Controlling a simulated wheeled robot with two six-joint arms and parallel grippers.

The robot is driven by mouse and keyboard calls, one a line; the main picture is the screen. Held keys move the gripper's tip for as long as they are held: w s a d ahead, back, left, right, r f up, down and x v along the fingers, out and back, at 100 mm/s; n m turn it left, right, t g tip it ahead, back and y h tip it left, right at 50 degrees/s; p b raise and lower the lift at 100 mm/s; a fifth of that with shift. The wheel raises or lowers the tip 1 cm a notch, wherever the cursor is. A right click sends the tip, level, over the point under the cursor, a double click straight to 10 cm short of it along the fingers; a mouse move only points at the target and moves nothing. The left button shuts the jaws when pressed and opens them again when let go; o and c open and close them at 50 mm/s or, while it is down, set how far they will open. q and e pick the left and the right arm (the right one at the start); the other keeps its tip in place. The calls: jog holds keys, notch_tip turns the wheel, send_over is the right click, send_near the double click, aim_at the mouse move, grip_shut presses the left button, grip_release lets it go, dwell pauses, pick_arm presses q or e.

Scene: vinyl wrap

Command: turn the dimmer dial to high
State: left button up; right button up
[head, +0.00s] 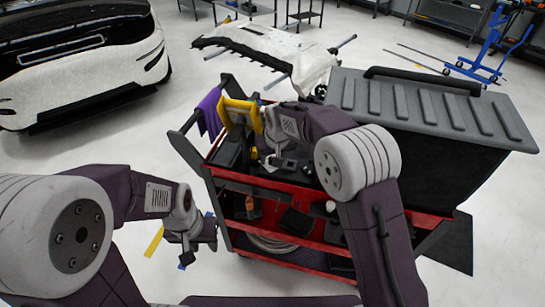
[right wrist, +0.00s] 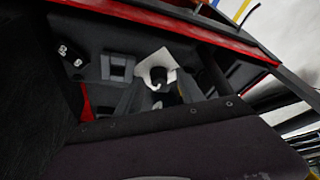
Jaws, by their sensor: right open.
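The dimmer dial (right wrist: 158,75) is a dark round knob on a pale square plate (right wrist: 148,62) in the right wrist view. The plate lies on the dark top of the cart. My right gripper (right wrist: 158,92) is open, with its dark fingers on either side of the dial; I cannot tell whether they touch it. In the head view my right gripper (head: 274,158) reaches down over the cart top, and my arm partly hides this spot. The dial's setting is not readable. My left gripper (head: 190,247) hangs left of the cart, away from the dial; its jaws are unclear.
The red and black cart (head: 225,176) has lower shelves with several tools. Yellow and purple items (head: 209,112) hang at its left end. A large black ribbed case (head: 440,110) stands at the right. A white car (head: 90,80) is at the far left.

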grip_shut()
jog(key=shift+r+m+p, duration=0.2)
jog(key=shift+m+p, duration=0.1)
jog(key=shift+p, duration=0.35)
jog(key=shift+w+f+m+h, duration=0.15)
jog(key=shift+m+h, duration=0.15)
jog(key=shift+m, duration=0.2)
grip_release()
jog(key=p+v, duration=0.1)
jog(key=v, duration=0.8)
jog(key=shift+s, duration=0.3)
